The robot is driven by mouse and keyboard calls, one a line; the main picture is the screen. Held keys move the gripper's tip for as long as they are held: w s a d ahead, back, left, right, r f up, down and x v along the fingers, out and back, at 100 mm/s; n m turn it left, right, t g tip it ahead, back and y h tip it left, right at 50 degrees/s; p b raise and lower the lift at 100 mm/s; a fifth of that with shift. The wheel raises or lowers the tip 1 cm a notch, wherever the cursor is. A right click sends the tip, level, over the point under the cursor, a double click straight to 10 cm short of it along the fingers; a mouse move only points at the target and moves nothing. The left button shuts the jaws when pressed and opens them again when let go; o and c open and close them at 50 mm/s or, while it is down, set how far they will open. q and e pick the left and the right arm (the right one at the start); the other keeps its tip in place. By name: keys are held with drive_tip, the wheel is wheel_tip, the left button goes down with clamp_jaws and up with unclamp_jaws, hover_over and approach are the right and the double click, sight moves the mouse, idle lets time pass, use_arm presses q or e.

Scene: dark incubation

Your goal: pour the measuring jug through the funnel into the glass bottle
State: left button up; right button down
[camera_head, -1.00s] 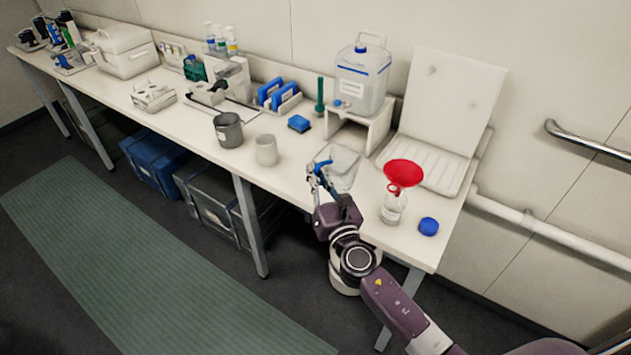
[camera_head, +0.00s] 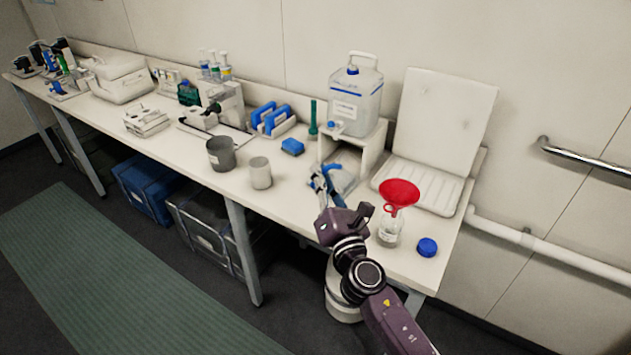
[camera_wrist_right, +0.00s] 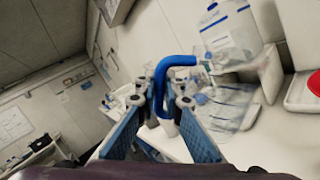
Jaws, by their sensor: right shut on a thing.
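The measuring jug (camera_head: 346,178) is clear, with a blue handle. It shows in front of the dispenser stand, and as a see-through shape in the right wrist view (camera_wrist_right: 228,108). My right gripper (camera_head: 326,182) is shut on the jug's handle (camera_wrist_right: 174,64). The jug's contents and exact tilt are hard to make out. The red funnel (camera_head: 399,192) sits in the neck of the glass bottle (camera_head: 390,231), to the right of my right gripper. The funnel also shows at the right edge of the right wrist view (camera_wrist_right: 302,92). My left gripper is out of view.
A blue cap (camera_head: 427,247) lies right of the bottle near the bench's front edge. A water dispenser (camera_head: 357,95) stands on a white stand behind the jug. A white drying rack (camera_head: 440,135) is behind the bottle. A grey pot (camera_head: 220,154) and pale beaker (camera_head: 260,173) stand left.

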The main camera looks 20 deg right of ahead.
sight(336, 168)
drive_tip(key=shift+s+d+r+m+t+h+b, duration=0.1)
drive_tip(key=shift+s+d+r+m+b, duration=0.2)
drive_tip(key=shift+d, duration=0.25)
drive_tip(key=shift+s+d+r+m+t+h+b, duration=0.15)
drive_tip(key=shift+d+m+b, duration=0.1)
drive_tip(key=shift+d+m, duration=0.25)
drive_tip(key=shift+s+d+r+m+t+h+b, duration=0.1)
drive_tip(key=shift+s+d+r+m+b, duration=0.15)
drive_tip(key=shift+d, duration=0.3)
drive_tip(key=shift+s+d+r+m+h+b, duration=0.15)
drive_tip(key=shift+d+m, duration=0.15)
drive_tip(key=shift+d, duration=0.15)
drive_tip(key=shift+s+d+r+m+h+b, duration=0.1)
drive_tip(key=shift+d+m+b, duration=0.05)
drive_tip(key=shift+d+m, duration=0.25)
drive_tip(key=shift+s+d+r+m+h+b, duration=0.15)
drive_tip(key=shift+d+m, duration=0.1)
drive_tip(key=shift+d, duration=0.25)
drive_tip(key=shift+d+r, duration=0.1)
drive_tip(key=shift+d, duration=0.05)
drive_tip(key=shift+s+d+r+m+h+b, duration=0.3)
drive_tip(key=shift+d+m, duration=0.2)
drive_tip(key=shift+m, duration=0.2)
drive_tip(key=shift+d, duration=0.1)
drive_tip(key=shift+s+d+r+m+t+h+b, duration=0.1)
drive_tip(key=shift+d+r+m+t+h+b, duration=0.25)
drive_tip(key=shift+m, duration=0.35)
